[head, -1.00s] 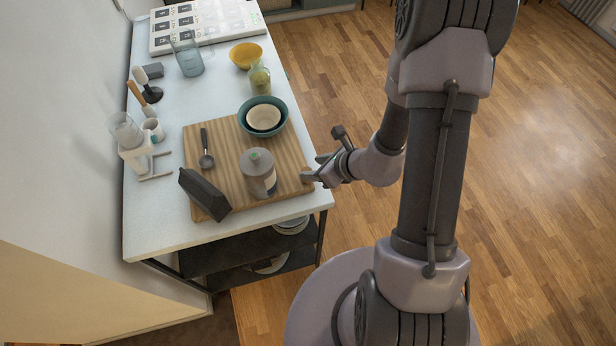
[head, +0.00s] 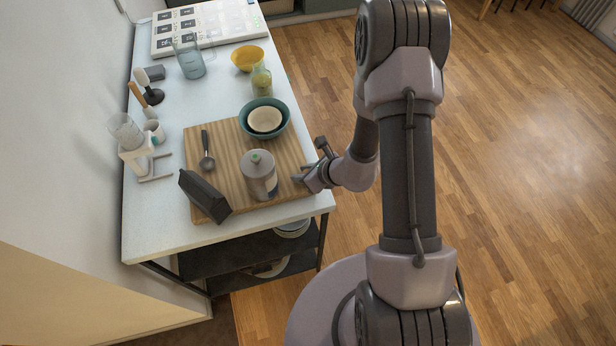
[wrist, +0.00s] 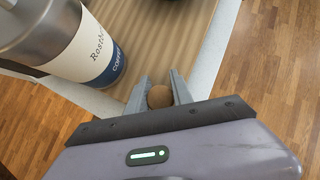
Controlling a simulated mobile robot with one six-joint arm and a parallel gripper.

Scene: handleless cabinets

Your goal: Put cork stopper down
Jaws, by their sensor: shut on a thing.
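The cork stopper (wrist: 160,96) is small, round and brown in the wrist view, held between the two fingertips. My gripper (wrist: 158,92) is shut on it, and it also shows in the head view (head: 303,178) at the right edge of the wooden board (head: 230,158). The fingers are just beside the grey canister (head: 259,175), on its right. In the head view the stopper is too small to make out. Whether it touches the board or hangs just above it, I cannot tell.
A dark carton (head: 204,196) stands at the board's front left. An ice-cream scoop (head: 206,150) lies on the board. Nested bowls (head: 264,118) and a small bottle (head: 261,80) stand behind. The table's right edge is close to my gripper.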

